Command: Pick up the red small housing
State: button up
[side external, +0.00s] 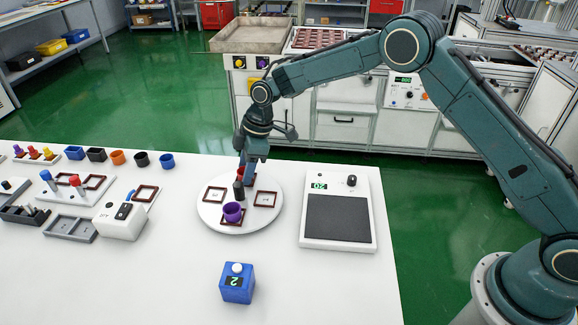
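A small red part (240,173), which I take to be the red small housing, shows at the back of the white round plate (210,217), mostly hidden by my gripper. My gripper (243,188) points down over the back middle of this plate, right at the red part. A dark piece shows at its lower end; I cannot tell whether it is a fingertip or a separate part. Whether the fingers are open or shut on the red part is not clear. A purple cup (233,211) sits in the front brown square frame on the plate.
Brown frames (214,195) lie on the plate. A scale (338,218) stands to the right, a blue block marked 2 (237,284) in front. At left are a white box (120,222), trays, pegs, and several coloured cups (118,157). The front table is mostly clear.

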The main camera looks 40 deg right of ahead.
jog(key=c, duration=0.6)
jog(key=shift+o, duration=0.2)
jog(key=shift+r, duration=0.1)
notch_tip(320, 180, up, 20)
jog(key=shift+f, duration=0.15)
dwell(0.9)
